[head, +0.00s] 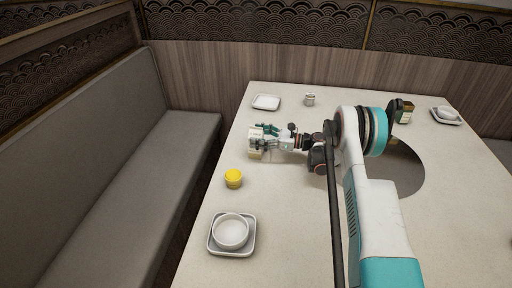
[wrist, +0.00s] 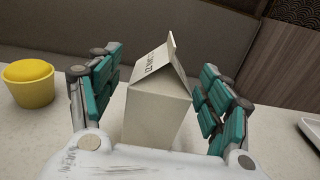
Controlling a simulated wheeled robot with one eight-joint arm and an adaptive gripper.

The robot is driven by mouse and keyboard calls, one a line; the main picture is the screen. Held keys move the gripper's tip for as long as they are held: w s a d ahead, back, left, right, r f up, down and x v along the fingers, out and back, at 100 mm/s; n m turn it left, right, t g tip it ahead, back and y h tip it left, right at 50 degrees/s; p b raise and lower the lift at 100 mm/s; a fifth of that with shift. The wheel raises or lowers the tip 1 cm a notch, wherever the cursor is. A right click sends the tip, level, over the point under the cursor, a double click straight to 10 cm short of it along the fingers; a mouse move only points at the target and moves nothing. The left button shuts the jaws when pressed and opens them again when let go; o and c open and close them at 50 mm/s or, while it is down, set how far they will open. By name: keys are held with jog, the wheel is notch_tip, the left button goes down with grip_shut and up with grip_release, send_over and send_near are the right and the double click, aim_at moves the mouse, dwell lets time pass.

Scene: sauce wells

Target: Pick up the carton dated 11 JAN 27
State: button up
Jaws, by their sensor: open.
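A cream gable-top carton (wrist: 157,112) stands upright on the table between the two fingers of my gripper (wrist: 160,95) in the wrist view. Dark print runs along its sloped top, but I cannot read the date. The teal-padded fingers are open, with one on each side of the carton and a visible gap on both sides. In the head view my gripper (head: 262,138) reaches left over the table, and the carton (head: 255,151) shows at its fingertips, partly covered by them.
A yellow cup (head: 233,179) stands in front of the carton; it also shows in the wrist view (wrist: 28,84). A white bowl (head: 231,230) sits on a square tray nearer.

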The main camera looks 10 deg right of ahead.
jog(key=shift+w+a, duration=0.25)
jog(key=shift+a, duration=0.15)
jog(key=c, duration=1.6)
jog(key=shift+o, duration=0.2)
jog(key=shift+r, duration=0.15)
